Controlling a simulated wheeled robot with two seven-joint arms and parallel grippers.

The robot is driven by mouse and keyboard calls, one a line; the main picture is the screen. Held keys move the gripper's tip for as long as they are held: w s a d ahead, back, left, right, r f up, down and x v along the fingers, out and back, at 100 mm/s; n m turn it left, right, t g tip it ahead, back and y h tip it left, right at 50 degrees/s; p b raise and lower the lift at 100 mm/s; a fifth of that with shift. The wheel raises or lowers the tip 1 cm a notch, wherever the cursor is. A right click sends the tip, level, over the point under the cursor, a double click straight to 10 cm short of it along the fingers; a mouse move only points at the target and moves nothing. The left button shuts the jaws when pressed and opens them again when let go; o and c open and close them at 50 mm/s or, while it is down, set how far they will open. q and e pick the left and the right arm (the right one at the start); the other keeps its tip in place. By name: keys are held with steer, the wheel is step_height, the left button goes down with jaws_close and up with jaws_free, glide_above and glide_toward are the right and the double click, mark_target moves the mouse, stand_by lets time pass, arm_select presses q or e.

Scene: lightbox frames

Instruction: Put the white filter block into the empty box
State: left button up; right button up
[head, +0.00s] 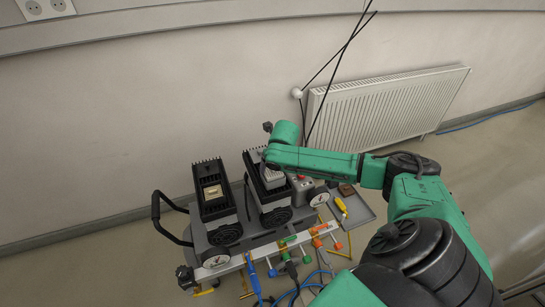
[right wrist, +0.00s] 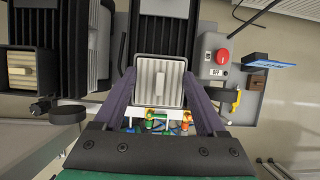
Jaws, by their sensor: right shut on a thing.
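The white filter block (right wrist: 158,82), pale and ribbed, is between the two fingers of my right gripper (right wrist: 159,76) in the right wrist view. My right gripper is shut on it. In the head view the block (head: 270,175) shows light grey at the right black finned box (head: 276,198), partly hidden by my right gripper (head: 268,163). The left black box (head: 214,207) holds a beige block (head: 212,191). My left gripper is not in view.
The boxes stand on a grey cart (head: 200,243) with a black handle (head: 165,218). A red button (right wrist: 223,56) and a grey tray (head: 355,213) with a yellow-handled tool (head: 341,205) are to the right. Coloured valves (head: 290,240) line the front. A radiator (head: 385,103) is behind.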

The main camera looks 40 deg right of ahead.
steer(key=shift+f, duration=0.15)
steer(key=o, duration=1.3)
steer(key=shift+c, duration=0.2)
steer(key=p+v, duration=0.1)
steer(key=v, duration=1.3)
steer(key=shift+r, duration=0.2)
steer(key=shift+s+a, duration=0.1)
